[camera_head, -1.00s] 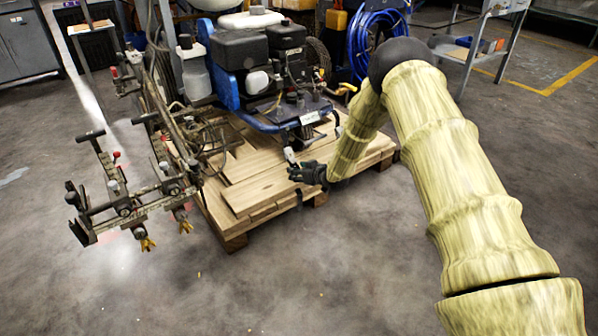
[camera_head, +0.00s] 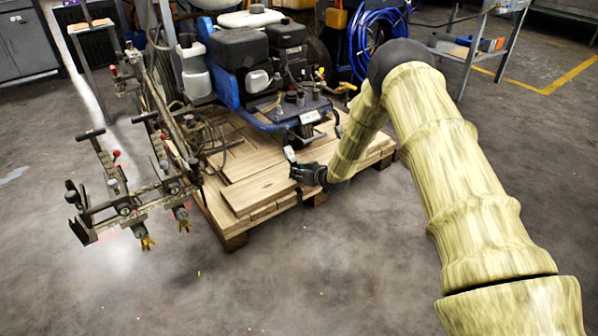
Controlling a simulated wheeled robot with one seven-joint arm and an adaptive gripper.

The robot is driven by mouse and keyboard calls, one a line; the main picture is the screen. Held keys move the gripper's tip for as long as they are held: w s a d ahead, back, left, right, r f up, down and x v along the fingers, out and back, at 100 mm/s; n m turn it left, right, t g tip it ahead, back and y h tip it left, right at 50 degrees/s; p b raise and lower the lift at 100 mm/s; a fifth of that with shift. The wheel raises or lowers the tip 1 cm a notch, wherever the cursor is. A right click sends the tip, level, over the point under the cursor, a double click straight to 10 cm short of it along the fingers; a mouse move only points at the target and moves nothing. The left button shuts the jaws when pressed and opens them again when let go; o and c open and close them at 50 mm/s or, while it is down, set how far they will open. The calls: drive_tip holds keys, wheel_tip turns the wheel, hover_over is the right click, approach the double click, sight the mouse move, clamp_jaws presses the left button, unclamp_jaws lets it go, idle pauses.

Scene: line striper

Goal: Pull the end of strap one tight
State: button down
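The line striper (camera_head: 262,70), with a blue frame and a black engine, stands on a wooden pallet (camera_head: 245,195). My gripper (camera_head: 298,168) is black and small in the picture, at the pallet's front right edge, below the machine's blue front bar. A small whitish piece (camera_head: 289,153) shows at its fingertips; I cannot tell whether it is held or what it is. I cannot make out strap one or its end. The fingers are too small and dark to tell whether they are open or shut.
The striper's metal side arm with yellow-tipped nozzles (camera_head: 147,243) reaches out over the floor at left. A coiled blue hose (camera_head: 377,38) and a metal cart (camera_head: 480,45) stand behind. The grey floor (camera_head: 330,265) in front of the pallet is clear.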

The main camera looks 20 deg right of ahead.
drive_tip(key=s+d+f, duration=0.1)
drive_tip(key=s+f, duration=0.2)
drive_tip(key=f, duration=0.3)
drive_tip(key=shift+f+b, duration=0.15)
drive_tip(key=shift+b, duration=0.3)
drive_tip(key=c, duration=1.1)
unclamp_jaws()
drive_tip(key=shift+c, duration=0.2)
drive_tip(key=o, duration=0.3)
drive_tip(key=shift+r, duration=0.2)
drive_tip(key=shift+r, duration=0.1)
drive_tip(key=p+v, duration=0.6)
drive_tip(key=shift+s+d+r, duration=0.15)
drive_tip(key=shift+s, duration=0.2)
